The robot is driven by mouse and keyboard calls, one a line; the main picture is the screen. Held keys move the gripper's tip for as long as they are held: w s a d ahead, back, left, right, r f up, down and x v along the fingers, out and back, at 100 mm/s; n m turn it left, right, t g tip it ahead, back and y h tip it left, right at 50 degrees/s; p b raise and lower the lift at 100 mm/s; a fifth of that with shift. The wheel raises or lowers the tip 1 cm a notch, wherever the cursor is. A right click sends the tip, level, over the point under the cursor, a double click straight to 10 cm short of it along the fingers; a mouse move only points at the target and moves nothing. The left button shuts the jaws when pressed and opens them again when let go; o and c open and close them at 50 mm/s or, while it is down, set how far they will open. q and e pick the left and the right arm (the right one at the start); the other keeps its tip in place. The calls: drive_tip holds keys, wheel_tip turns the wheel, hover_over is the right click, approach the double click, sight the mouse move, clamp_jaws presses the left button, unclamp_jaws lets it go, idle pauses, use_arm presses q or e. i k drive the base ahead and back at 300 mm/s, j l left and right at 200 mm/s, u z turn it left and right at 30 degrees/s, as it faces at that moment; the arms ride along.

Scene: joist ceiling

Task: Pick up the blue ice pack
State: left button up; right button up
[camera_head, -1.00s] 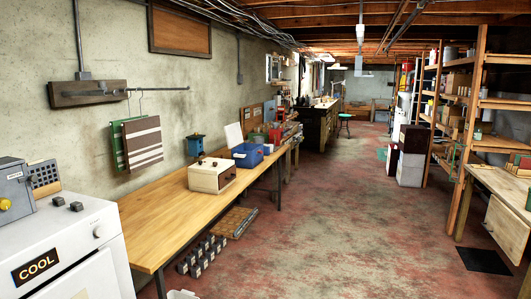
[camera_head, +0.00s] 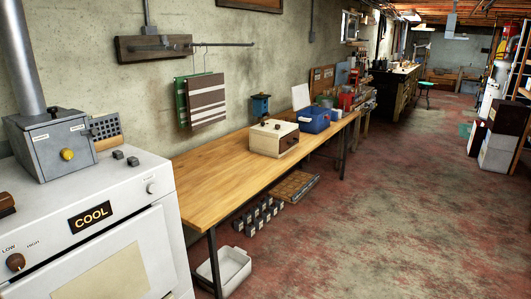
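I cannot make out a blue ice pack in this view. A blue open-topped box (camera_head: 314,120) stands on the wooden table (camera_head: 205,185), towards its far end. A white panel (camera_head: 300,97) stands upright at the back of the box. What lies inside the box is too small to tell. Neither of my grippers is in view.
A cream box (camera_head: 273,138) stands on the table, left of the blue box. A white stove (camera_head: 95,230) stands at the near left, with a grey metal box (camera_head: 55,145) on top. A white tub (camera_head: 224,268) sits on the floor.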

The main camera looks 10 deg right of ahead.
sight(334, 117)
drive_tip(key=i+l+z, duration=0.6)
drive_tip(key=i+z, duration=0.15)
drive_tip(key=i+l+z, duration=0.1)
drive_tip(key=i+z, duration=0.3)
drive_tip(key=i, duration=0.15)
drive_tip(key=i+z, duration=0.1)
drive_tip(key=i, duration=2.8)
drive_tip(key=i+u, duration=0.1)
drive_tip(key=i, duration=0.4)
drive_tip(key=i+l+u, duration=0.1)
drive_tip(key=i, duration=0.35)
drive_tip(key=i+l+u, duration=0.1)
drive_tip(key=i, duration=0.35)
drive_tip(key=i+l+u, duration=0.15)
drive_tip(key=i+u, duration=0.25)
drive_tip(key=i+l+u, duration=0.2)
drive_tip(key=u, duration=0.15)
drive_tip(key=i+l+u, duration=0.55)
drive_tip(key=l+u, duration=0.2)
drive_tip(key=i+l+u, duration=0.15)
drive_tip(key=l+u, duration=0.25)
drive_tip(key=i+l+u, duration=0.1)
drive_tip(key=l+u, duration=0.65)
drive_tip(key=l, duration=0.2)
drive_tip(key=l+u, duration=0.35)
drive_tip(key=l, duration=0.15)
drive_tip(key=l+u, duration=0.1)
drive_tip(key=l, duration=0.15)
drive_tip(key=k+l+u, duration=0.1)
drive_tip(key=l, duration=0.15)
